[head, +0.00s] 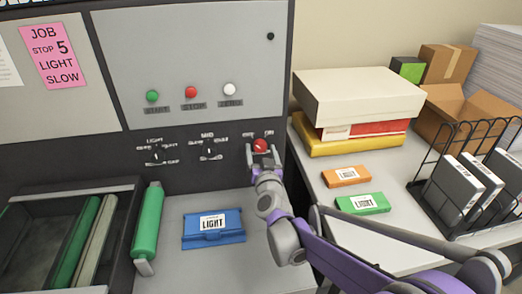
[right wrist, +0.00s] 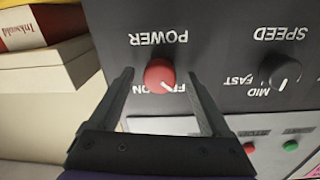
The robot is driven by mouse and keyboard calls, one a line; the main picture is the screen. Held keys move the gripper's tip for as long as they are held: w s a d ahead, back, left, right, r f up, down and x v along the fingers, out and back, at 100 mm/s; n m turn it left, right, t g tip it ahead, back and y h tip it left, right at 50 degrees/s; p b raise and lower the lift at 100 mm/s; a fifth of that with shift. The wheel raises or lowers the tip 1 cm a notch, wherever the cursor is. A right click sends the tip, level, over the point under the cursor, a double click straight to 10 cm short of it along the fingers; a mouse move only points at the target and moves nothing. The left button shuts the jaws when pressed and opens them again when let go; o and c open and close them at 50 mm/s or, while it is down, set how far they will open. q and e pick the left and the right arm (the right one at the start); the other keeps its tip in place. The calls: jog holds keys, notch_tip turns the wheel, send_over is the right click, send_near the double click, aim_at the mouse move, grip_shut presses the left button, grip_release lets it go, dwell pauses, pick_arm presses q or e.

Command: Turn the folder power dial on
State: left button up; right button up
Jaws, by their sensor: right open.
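The red power dial (head: 260,145) sits on the dark lower strip of the machine panel, at its right end. In the right wrist view the dial (right wrist: 159,74) shows upside down under the word POWER, and its white mark points toward the partly hidden OFF label. My right gripper (head: 261,152) is open at the dial, with a finger on either side of it; it also shows in the right wrist view (right wrist: 149,74). I cannot tell whether the fingers touch the dial. My left gripper is not in view.
Speed dial (right wrist: 285,76) and light dial (head: 157,155) are on the same strip. Green (head: 152,96), red (head: 190,92) and white (head: 229,89) buttons are above. A blue LIGHT block (head: 213,236) lies below. Stacked boxes (head: 355,97) and a wire rack (head: 450,190) stand right.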

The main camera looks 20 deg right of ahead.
grip_shut()
dwell(0.5)
